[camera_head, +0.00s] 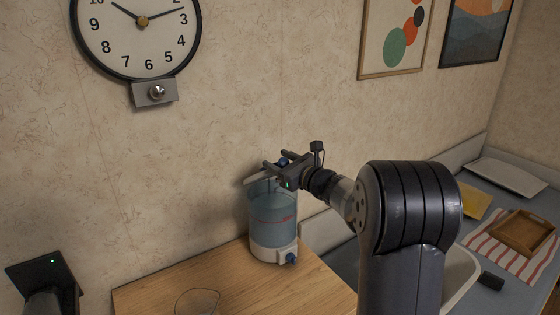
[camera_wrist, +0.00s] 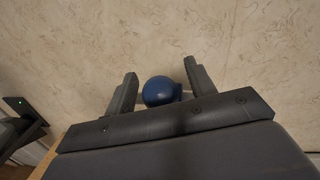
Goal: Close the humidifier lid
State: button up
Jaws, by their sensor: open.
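The humidifier (camera_head: 273,222) stands upright on the wooden counter against the wall. It has a clear bluish tank, a white base and a blue knob at the lower front. Its white lid (camera_head: 257,177) shows at the top left of the tank and looks tilted, partly hidden by my gripper. My gripper (camera_head: 274,164) is at the top of the humidifier, its fingers pointing left. In the wrist view my gripper (camera_wrist: 160,82) is open, with a round blue knob (camera_wrist: 161,91) between its two fingers. I cannot tell whether the fingers touch the knob.
A wooden counter (camera_head: 180,280) holds a clear glass bowl (camera_head: 197,302) at its front. A wall clock (camera_head: 140,40) hangs above left. On the right are a sink edge (camera_head: 462,275), a striped cloth and a wooden tray (camera_head: 522,232). A dark device (camera_head: 42,278) is at lower left.

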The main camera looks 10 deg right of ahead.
grip_shut()
dwell(0.4)
jog(key=shift+s+f+b, duration=0.1)
jog(key=shift+f+b, duration=0.1)
jog(key=shift+b, duration=0.2)
